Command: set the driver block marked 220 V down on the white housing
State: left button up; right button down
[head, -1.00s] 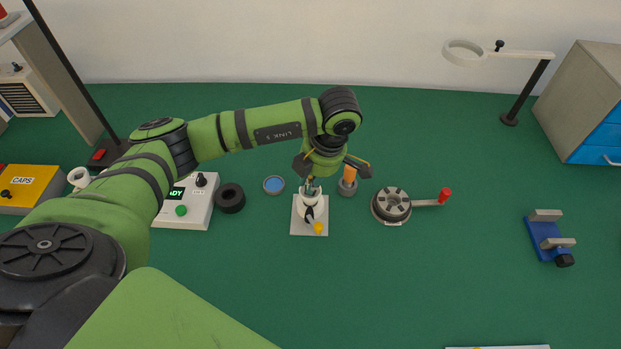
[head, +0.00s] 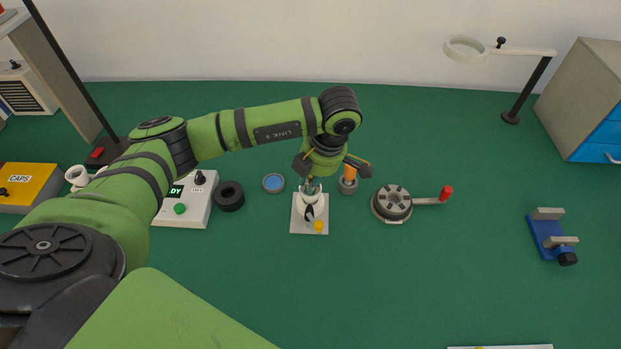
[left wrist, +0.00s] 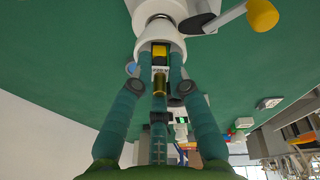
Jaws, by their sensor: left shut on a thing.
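The white housing (head: 317,208) stands on a pale square plate (head: 299,228), with a black part and a yellow knob (head: 318,226) at its front. My left gripper (head: 312,186) is over the housing from above. In the left wrist view its teal fingers (left wrist: 160,75) are shut on the driver block (left wrist: 160,70), which has a yellow end, a pale label reading 220 V and a brass-coloured part. The block's yellow end is at the mouth of the white housing (left wrist: 147,12); I cannot tell whether they touch. My right gripper is not in view.
An orange cylinder (head: 349,173) in a grey cup stands close right of the gripper. A round device with a red-handled crank (head: 392,203) is further right. A blue-topped dish (head: 273,183), a black ring (head: 229,196) and a white control box (head: 190,215) are left.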

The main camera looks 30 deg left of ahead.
pick_arm(q)
jog(key=shift+f+b, duration=0.4)
jog(key=shift+b, duration=0.05)
dwell(0.6)
jog(key=shift+r, duration=0.2)
dwell(0.4)
dwell(0.6)
jog(key=shift+f+b, duration=0.2)
jog(key=shift+b, duration=0.25)
jog(key=shift+r, duration=0.2)
dwell(0.7)
dwell(0.6)
jog(key=shift+f+b, duration=0.25)
jog(key=shift+b, duration=0.25)
jog(key=shift+r, duration=0.25)
dwell(0.5)
dwell(0.4)
